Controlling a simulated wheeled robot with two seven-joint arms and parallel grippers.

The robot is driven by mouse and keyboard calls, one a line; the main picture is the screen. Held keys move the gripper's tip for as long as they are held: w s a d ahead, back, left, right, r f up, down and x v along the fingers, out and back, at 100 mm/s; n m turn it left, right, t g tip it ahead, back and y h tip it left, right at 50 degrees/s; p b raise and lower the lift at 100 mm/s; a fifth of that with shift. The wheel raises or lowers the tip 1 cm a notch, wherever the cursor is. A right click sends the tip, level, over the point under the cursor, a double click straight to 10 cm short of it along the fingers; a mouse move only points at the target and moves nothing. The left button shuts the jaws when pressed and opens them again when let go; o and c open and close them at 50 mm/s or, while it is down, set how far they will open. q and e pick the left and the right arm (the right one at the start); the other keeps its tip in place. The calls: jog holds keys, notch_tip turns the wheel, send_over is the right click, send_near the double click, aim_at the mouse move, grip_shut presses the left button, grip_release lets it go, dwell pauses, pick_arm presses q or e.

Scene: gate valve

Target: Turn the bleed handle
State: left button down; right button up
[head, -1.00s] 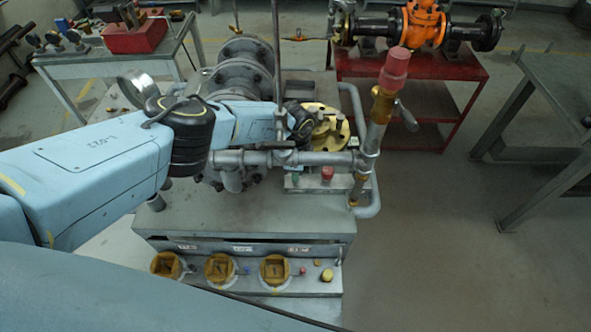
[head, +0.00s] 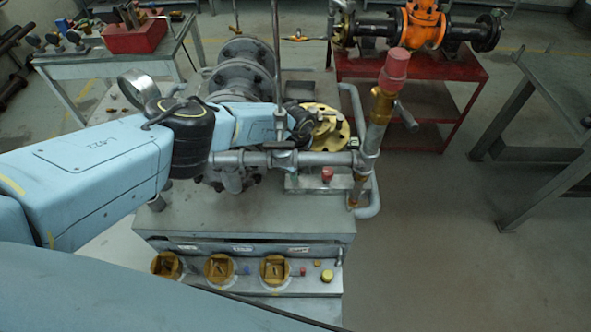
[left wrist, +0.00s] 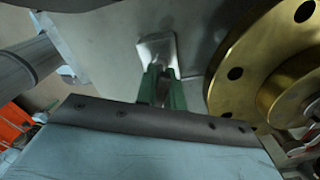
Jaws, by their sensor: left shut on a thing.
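A flat grey metal handle (left wrist: 157,50), which looks like the bleed handle, shows in the left wrist view. My left gripper (left wrist: 161,86) has green fingers shut on its near end. The handle's far end widens and sticks out beyond the fingertips. A brass flange (left wrist: 240,62) with bolt holes is close to the right of the fingers, apart from them. In the head view the same flange (head: 338,133) is beside my left wrist, and my fingers and the gripped handle are hidden there. My right gripper is in neither view.
A grey horizontal pipe (head: 325,159) crosses in front of my wrist. It meets an upright brass-and-grey pipe (head: 380,110) with a red cap and a side lever. A pressure gauge (head: 137,87) stands at left. Open floor (head: 440,220) lies to the right.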

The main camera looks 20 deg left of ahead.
pick_arm(q)
jog(key=m, duration=0.6)
jog(key=shift+m+b, duration=0.3)
jog(key=m+b, duration=0.1)
jog(key=m, duration=0.5)
jog(key=shift+m, duration=0.3)
jog(key=c, duration=1.5)
grip_release()
jog(key=shift+r, duration=0.1)
notch_tip(320, 180, up, 13)
jog(key=p, duration=1.1)
jog(key=shift+r+p, duration=0.15)
jog(key=shift+p, duration=0.2)
